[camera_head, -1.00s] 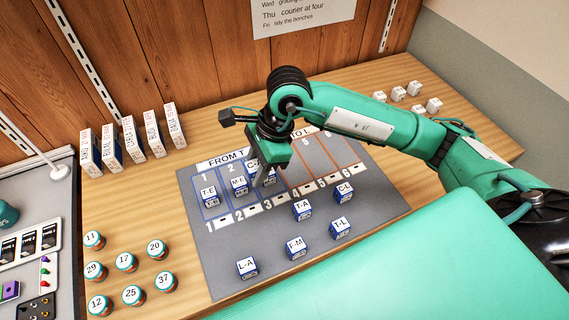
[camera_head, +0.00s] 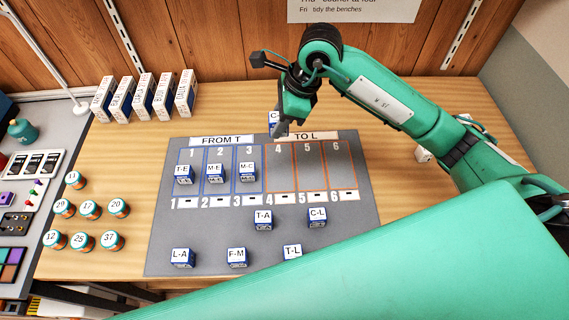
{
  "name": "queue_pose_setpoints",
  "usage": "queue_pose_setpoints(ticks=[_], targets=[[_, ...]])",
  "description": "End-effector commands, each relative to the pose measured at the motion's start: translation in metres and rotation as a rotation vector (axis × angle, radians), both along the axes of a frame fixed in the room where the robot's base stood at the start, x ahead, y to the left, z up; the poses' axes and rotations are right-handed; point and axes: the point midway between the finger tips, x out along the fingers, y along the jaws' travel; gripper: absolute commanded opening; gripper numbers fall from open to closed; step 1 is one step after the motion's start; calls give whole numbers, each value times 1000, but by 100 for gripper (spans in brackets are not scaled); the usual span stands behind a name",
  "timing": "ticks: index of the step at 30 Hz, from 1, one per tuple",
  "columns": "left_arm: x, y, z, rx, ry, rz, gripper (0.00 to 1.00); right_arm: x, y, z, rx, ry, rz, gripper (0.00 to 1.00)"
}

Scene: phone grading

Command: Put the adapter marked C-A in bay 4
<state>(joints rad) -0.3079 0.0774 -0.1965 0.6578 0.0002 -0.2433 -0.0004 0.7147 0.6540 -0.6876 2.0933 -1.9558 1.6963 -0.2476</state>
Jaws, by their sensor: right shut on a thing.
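My right gripper (camera_head: 284,131) is shut on a white and blue adapter (camera_head: 273,117). Its label begins with "C-"; the rest is hidden by the gripper. They are at the back of the grey mat (camera_head: 165,235), near the TO L heading and the top of bay 4 (camera_head: 281,172), seemingly raised. Bay 4 looks empty, as do bays 5 (camera_head: 309,172) and 6 (camera_head: 337,170). Bays 1 to 3 hold adapters T-E (camera_head: 183,174), M-E (camera_head: 215,173) and M-C (camera_head: 247,171). My left gripper is out of view.
Adapters T-A (camera_head: 263,219), C-L (camera_head: 317,217), L-A (camera_head: 182,258), F-M (camera_head: 236,257) and T-L (camera_head: 292,252) stand on the mat's front part. Several round jars (camera_head: 88,210) stand left of the mat. Several upright boxes (camera_head: 144,96) stand behind.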

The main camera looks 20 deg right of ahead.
Motion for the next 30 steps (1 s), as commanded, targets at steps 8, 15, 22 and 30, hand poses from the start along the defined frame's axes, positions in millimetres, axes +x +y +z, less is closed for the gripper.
queue_pose_setpoints(ticks=[8, 15, 22, 30], targets=[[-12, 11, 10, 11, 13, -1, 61, -2, 0, -67, 0, 10, -2, 10], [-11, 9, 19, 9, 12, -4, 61, -2, 0, -126, -1, 9, -1, 10], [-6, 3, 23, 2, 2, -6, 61, -1, 0, -148, 1, 2, 1, 10], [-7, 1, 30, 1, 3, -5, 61, -1, 1, -182, 0, 5, 0, 10]])
